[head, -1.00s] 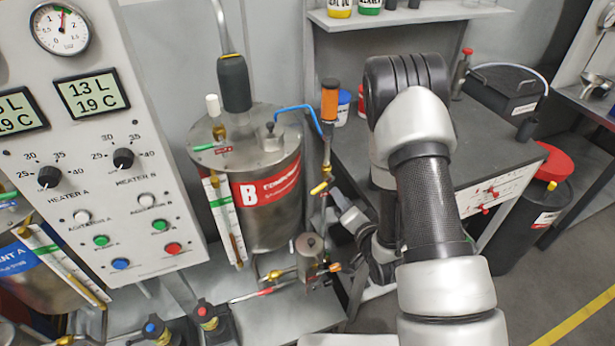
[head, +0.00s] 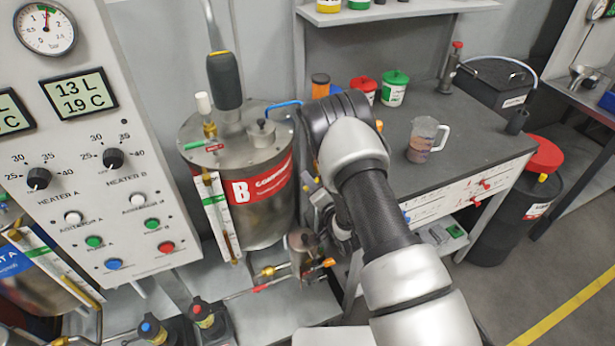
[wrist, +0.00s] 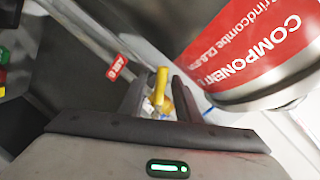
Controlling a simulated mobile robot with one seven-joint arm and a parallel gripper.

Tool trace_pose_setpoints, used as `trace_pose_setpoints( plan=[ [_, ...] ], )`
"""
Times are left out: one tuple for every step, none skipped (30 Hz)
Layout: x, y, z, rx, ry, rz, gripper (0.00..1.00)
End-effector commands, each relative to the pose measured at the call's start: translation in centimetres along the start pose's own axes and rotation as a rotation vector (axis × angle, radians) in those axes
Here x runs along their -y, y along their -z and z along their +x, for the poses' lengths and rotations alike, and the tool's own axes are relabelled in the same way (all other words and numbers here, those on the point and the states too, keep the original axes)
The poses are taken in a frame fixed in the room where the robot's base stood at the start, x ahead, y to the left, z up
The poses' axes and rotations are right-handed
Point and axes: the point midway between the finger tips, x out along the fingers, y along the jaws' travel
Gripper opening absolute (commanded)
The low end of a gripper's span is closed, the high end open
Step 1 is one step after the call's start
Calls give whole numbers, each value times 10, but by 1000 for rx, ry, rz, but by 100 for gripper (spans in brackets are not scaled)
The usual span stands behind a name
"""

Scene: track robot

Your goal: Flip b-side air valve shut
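The b-side air valve shows in the wrist view as a short yellow lever (wrist: 161,84), beside a pipe with a red "AIR B" tag (wrist: 118,67). My gripper (wrist: 157,92) is open, with one dark finger on each side of the lever. I see gaps between the lever and the fingers; how deep the lever sits between them I cannot tell. The B tank (head: 240,218), steel with a red label, stands to the left of my arm in the head view and also shows at the upper right of the wrist view (wrist: 262,50). My arm hides most of the valve in the head view.
A control panel (head: 95,195) stands left of the tank. A dark-topped bench (head: 465,140) with a clear jug (head: 424,138) is on the right. Brass fittings and a small steel pot (head: 301,250) sit low in front of the tank. Open floor lies at the far right.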

Motion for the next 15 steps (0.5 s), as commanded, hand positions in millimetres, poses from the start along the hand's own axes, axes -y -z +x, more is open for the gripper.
trace_pose_setpoints(
  plan=[
    [1, 0, 10, 0, 3, -1, 30],
    [1, -1, 14, 0, 2, -1, 30],
    [0, 0, 19, 0, 2, -1, 30],
    [0, 0, 23, 1, 1, -2, 30],
    [0, 0, 26, 0, 1, -2, 30],
    [0, 0, 30, 0, 1, -1, 30],
    [0, 0, 32, 0, 1, -1, 30],
    [0, 0, 34, 0, 1, 0, 30],
    [0, 0, 36, 0, 0, 0, 30],
    [0, 0, 36, 0, 0, 0, 30],
    [0, 0, 37, 0, 0, 1, 30],
    [0, 0, 38, 0, 0, 1, 30],
    [0, 0, 38, 0, 0, 1, 30],
    [0, 0, 38, 0, 0, 1, 30],
    [0, 0, 38, 0, 0, 1, 30]
  ],
)
